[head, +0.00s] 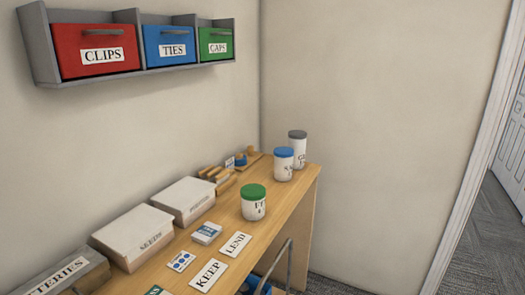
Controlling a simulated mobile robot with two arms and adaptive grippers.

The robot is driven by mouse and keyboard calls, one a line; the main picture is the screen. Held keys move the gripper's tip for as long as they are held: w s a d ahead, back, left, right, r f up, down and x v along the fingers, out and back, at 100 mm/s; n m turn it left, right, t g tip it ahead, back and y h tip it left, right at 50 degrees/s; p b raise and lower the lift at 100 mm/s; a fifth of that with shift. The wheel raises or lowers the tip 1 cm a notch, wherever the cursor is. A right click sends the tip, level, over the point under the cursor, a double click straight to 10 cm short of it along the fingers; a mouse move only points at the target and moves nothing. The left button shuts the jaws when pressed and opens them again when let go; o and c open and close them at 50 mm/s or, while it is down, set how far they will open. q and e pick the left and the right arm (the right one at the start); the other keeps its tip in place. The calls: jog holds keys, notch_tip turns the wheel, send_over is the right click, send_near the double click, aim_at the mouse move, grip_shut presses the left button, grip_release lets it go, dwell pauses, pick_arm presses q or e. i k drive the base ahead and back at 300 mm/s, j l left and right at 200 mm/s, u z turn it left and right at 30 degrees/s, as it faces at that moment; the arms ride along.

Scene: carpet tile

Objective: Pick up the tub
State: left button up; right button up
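Several tub-like containers stand on the wooden bench, and I cannot tell which one is the tub. A white tub with a green lid (254,204) stands upright nearest me, with dark lettering on its side that I cannot read. A white tub with a blue lid (283,165) stands upright behind it to the right. A white tub with a grey lid (298,150) stands farther back, partly hidden by the blue-lidded one. Neither of my grippers is in view.
The bench (268,235) also holds white boxes, one marked SEEDS (135,235), a grey BATTERIES box (62,276), and KEEP (208,275) and LEND (235,244) cards. A wall shelf (150,68) hangs above. Carpet and a doorway lie right.

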aim_at(297, 139)
jog(key=i+l+u, duration=0.2)
jog(key=l+u, duration=0.15)
jog(key=u, duration=0.15)
jog(key=i+l+u, duration=0.15)
jog(key=l+u, duration=0.3)
